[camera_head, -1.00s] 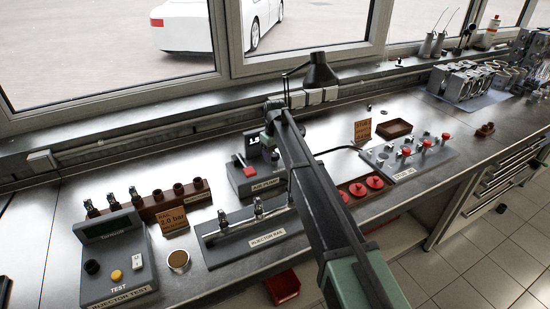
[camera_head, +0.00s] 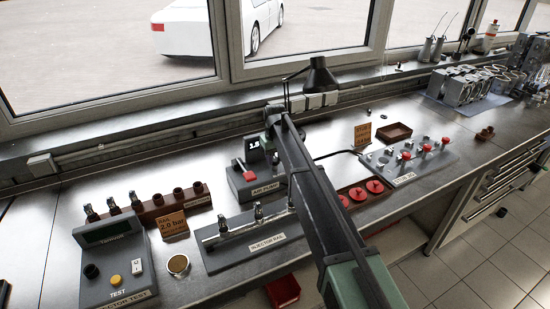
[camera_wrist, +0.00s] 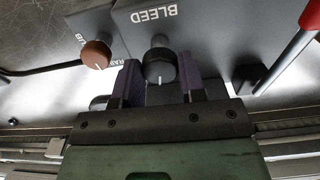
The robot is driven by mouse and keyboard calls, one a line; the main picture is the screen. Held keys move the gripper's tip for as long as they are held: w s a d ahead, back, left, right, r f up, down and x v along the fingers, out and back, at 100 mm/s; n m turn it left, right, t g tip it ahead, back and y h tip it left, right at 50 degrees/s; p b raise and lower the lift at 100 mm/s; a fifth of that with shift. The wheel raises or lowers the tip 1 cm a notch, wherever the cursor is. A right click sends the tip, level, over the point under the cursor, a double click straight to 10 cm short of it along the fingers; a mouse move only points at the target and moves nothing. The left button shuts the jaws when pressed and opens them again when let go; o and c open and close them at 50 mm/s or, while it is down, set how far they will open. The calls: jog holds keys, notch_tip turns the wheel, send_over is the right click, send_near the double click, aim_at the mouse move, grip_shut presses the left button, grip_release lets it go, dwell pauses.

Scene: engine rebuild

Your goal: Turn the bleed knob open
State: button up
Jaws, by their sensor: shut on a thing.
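The bleed knob (camera_wrist: 160,66) is a round black knob with a white pointer line, under the word BLEED on a dark panel in the wrist view. The line points toward the bottom of the picture, close to straight. My gripper (camera_wrist: 160,80) has its two purple-grey fingers on either side of the knob, shut on it. In the head view my arm hides the gripper and the knob, beside the grey air pump box (camera_head: 262,187).
In the wrist view a brown knob (camera_wrist: 97,54) sits left of the bleed knob and a red-handled lever (camera_wrist: 309,16) is at the right. In the head view the injector rail (camera_head: 225,255) and a panel with red knobs (camera_head: 445,158) flank my arm.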

jog(key=m, duration=1.1)
jog(key=shift+m, duration=2.2)
jog(key=o, duration=0.9)
jog(key=shift+r, duration=0.1)
